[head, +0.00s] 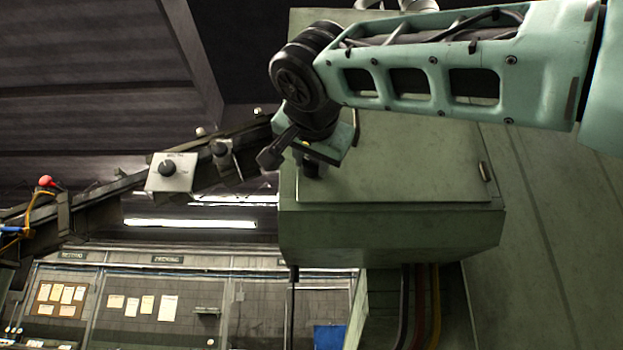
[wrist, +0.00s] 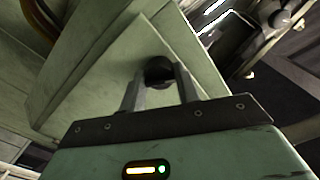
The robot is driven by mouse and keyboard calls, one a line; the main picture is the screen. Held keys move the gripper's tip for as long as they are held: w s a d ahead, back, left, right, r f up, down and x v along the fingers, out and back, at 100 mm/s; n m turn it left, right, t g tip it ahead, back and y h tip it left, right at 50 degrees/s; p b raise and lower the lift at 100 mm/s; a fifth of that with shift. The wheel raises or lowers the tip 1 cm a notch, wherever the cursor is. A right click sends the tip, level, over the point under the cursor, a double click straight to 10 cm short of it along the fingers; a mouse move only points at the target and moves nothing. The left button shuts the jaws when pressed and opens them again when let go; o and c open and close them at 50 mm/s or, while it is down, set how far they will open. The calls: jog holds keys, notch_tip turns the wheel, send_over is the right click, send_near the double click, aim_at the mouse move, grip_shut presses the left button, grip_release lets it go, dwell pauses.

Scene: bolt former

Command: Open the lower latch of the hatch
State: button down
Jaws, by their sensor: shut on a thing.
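The hatch (head: 420,155) is a flat green door on the front of a green box, and it looks closed. In the wrist view its pale green face (wrist: 112,75) lies behind my fingers. A round black latch knob (wrist: 158,68) sits on it, near an edge. My gripper (wrist: 160,80) is shut on this knob, one finger on each side. In the head view my gripper (head: 311,168) is at the left part of the hatch. There my wrist hides most of the knob, so its turn cannot be told.
A small handle (head: 486,171) is at the hatch's right edge. The green box (head: 390,232) juts from a machine wall, with cables (head: 418,300) below. To the left, a rail carries a grey control box (head: 171,176) and a red button (head: 46,181).

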jog(key=shift+f+m+b, duration=0.2)
jog(key=shift+m+b, duration=0.8)
jog(key=shift+m, duration=0.2)
jog(key=m+b, duration=0.1)
jog(key=m, duration=0.2)
jog(key=shift+r, duration=0.15)
jog(key=c, duration=0.8)
grip_release()
jog(key=shift+c, duration=0.2)
jog(key=shift+s, duration=0.1)
jog(key=shift+s+b, duration=0.35)
jog(key=shift+s, duration=0.05)
jog(key=s+b, duration=0.2)
jog(key=s, duration=0.5)
